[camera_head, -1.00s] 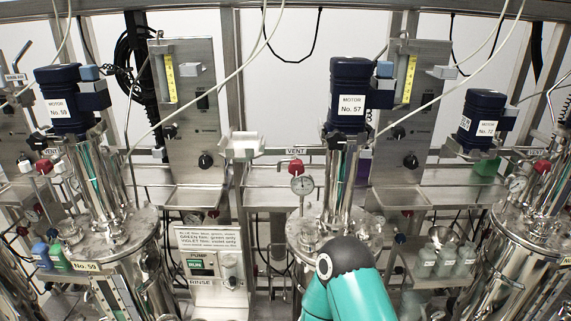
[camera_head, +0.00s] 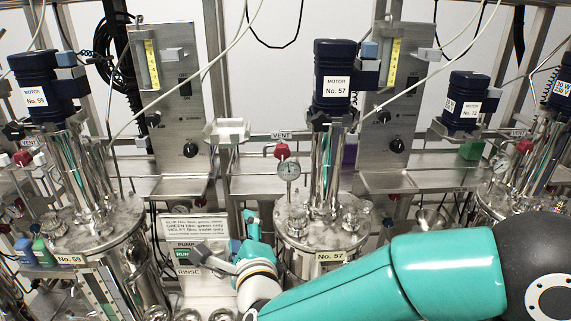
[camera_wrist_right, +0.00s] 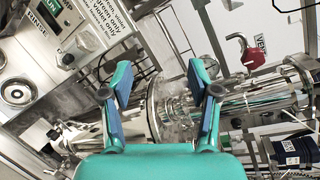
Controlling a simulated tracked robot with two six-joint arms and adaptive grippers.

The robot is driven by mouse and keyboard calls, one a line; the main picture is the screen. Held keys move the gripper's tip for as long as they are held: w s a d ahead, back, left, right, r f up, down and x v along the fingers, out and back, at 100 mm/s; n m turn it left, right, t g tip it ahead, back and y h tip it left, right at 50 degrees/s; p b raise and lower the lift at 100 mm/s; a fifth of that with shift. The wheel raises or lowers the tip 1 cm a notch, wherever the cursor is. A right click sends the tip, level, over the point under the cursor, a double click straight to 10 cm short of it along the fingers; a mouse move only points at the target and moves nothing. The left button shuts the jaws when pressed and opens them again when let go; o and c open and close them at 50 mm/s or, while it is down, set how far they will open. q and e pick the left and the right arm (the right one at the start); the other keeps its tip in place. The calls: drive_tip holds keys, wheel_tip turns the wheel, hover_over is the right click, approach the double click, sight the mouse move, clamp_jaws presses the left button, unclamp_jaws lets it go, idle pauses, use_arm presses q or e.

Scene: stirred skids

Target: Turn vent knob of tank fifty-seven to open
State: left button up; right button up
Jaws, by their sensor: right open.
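Tank fifty-seven (camera_head: 296,222) is a shiny steel vessel with a "No. 57" plate and a dark blue motor (camera_head: 333,80) above it. Its red vent knob (camera_head: 282,151) sits on a pipe under a VENT label, just above a round gauge (camera_head: 289,170). In the right wrist view, the red knob (camera_wrist_right: 252,57) is at upper right, beside its tilted label. My right gripper (camera_head: 226,243) is left of the tank lid, lower than the knob and apart from it. In the right wrist view its fingers (camera_wrist_right: 161,82) are spread and empty, with steelwork behind. My left gripper is out of view.
A pump panel (camera_head: 185,225) with a printed sign stands behind my right gripper. Tank fifty-nine (camera_head: 85,232) is at left, another tank at right. A white tray (camera_head: 227,131) sits left of the VENT label. Hanging cables cross above.

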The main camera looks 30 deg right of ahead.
drive_tip(key=s+d+r+m+h, duration=0.4)
drive_tip(key=s+d+r+m, duration=0.15)
drive_tip(key=r+m, duration=0.5)
drive_tip(key=p, duration=0.4)
approach(282, 153)
drive_tip(key=shift+m+h, duration=0.3)
drive_tip(key=shift+m, duration=0.05)
drive_tip(key=x, duration=0.9)
drive_tip(key=shift+w+f, duration=0.1)
drive_tip(key=shift+w+d+f, duration=0.1)
drive_tip(key=shift+w+d, duration=0.2)
drive_tip(key=shift+w, duration=0.3)
drive_tip(key=shift+c, duration=0.4)
